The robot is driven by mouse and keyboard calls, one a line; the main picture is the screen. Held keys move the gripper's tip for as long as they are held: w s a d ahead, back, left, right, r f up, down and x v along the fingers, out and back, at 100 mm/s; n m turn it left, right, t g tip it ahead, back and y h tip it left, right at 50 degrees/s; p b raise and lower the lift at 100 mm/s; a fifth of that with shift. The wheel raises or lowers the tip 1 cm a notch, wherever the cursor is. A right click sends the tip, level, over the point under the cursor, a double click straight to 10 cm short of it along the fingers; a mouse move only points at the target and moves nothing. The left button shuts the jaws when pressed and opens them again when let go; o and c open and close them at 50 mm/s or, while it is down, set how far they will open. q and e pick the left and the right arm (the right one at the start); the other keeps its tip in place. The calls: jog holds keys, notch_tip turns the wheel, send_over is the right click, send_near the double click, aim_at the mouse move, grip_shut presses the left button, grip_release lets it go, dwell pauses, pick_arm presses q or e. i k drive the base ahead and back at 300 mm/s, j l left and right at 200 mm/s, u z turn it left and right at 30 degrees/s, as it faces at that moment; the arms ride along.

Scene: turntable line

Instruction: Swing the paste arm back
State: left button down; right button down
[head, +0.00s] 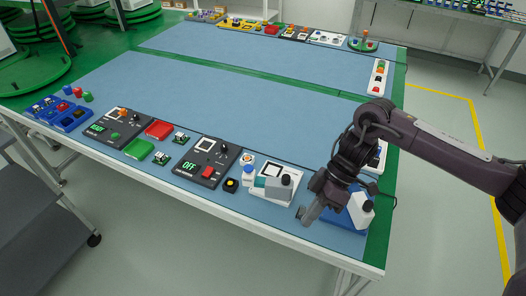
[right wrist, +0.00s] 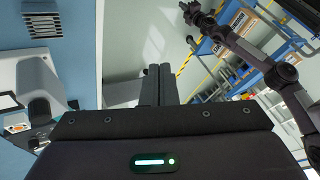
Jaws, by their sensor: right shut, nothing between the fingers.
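A small station with a white base plate (head: 293,199), a black square outline, a grey head with a dark knob (head: 286,180) and a teal part (head: 260,182) stands near the table's front edge. I take its grey head for the paste arm, but cannot be sure. My right gripper (head: 305,216) is shut and empty, low over the mat just right of this station, apart from it. In the right wrist view its fingers (right wrist: 155,85) are together, and a white and grey device (right wrist: 38,82) shows at left. A dark arm, seemingly my left, shows there, its gripper state unclear.
A blue and white device with a dark knob (head: 361,208) stands right of my gripper, partly behind my arm. The mat's middle (head: 250,105) is clear.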

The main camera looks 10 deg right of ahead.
aim_at(278, 188)
jog(key=i, duration=0.95)
